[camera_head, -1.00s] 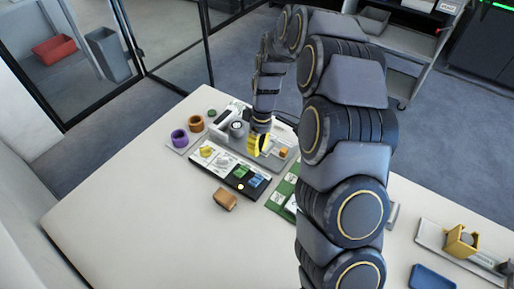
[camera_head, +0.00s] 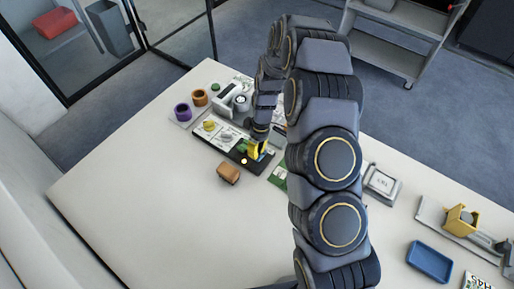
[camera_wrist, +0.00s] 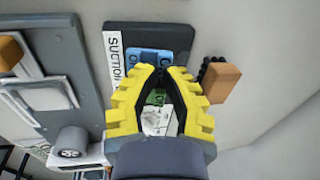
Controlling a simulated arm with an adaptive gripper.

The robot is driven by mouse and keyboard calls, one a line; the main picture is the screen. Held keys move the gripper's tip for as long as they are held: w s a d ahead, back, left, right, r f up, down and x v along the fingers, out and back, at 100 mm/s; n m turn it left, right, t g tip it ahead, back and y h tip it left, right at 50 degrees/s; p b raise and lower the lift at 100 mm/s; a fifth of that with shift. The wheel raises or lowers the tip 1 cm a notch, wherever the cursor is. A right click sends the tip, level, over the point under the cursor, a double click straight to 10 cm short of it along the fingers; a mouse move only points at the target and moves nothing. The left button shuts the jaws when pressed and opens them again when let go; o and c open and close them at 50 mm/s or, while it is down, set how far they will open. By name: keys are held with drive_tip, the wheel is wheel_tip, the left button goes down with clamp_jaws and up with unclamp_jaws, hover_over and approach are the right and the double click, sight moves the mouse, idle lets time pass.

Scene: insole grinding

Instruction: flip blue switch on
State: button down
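The dark control panel (camera_head: 236,157) lies on the table, with white label strips and switches. In the wrist view, the blue switch (camera_wrist: 147,56) sits near the panel's far end, beside the strip reading "SUCTION". My yellow gripper (camera_wrist: 165,70) has its fingertips drawn together just below the blue switch in the picture, over the panel; I cannot tell whether they touch it. A green switch (camera_wrist: 156,97) and a white label show between the fingers, nearer the wrist. In the head view, my gripper (camera_head: 256,151) covers the right end of the panel and hides most of the blue switch.
A blue tray (camera_head: 430,260) and a yellow fixture (camera_head: 460,220) are at the right. The table's left front is clear.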

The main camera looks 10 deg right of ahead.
drive_tip(key=shift+s+a+f+t+h, duration=0.3)
drive_tip(key=shift+s+f+t+h, duration=0.05)
drive_tip(key=shift+f+t+h, duration=0.25)
drive_tip(key=shift+s+a+f, duration=0.1)
drive_tip(key=shift+s+f, duration=0.15)
drive_tip(key=shift+f, duration=0.05)
idle(0.9)
drive_tip(key=shift+w+d+r, duration=0.15)
drive_tip(key=shift+w+d, duration=0.55)
drive_tip(key=shift+d, duration=0.1)
drive_tip(key=shift+r, duration=0.1)
wheel_tip(320, 180, up, 14)
drive_tip(key=w, duration=0.1)
drive_tip(key=shift+d+r, duration=0.15)
drive_tip(key=shift+d, duration=0.05)
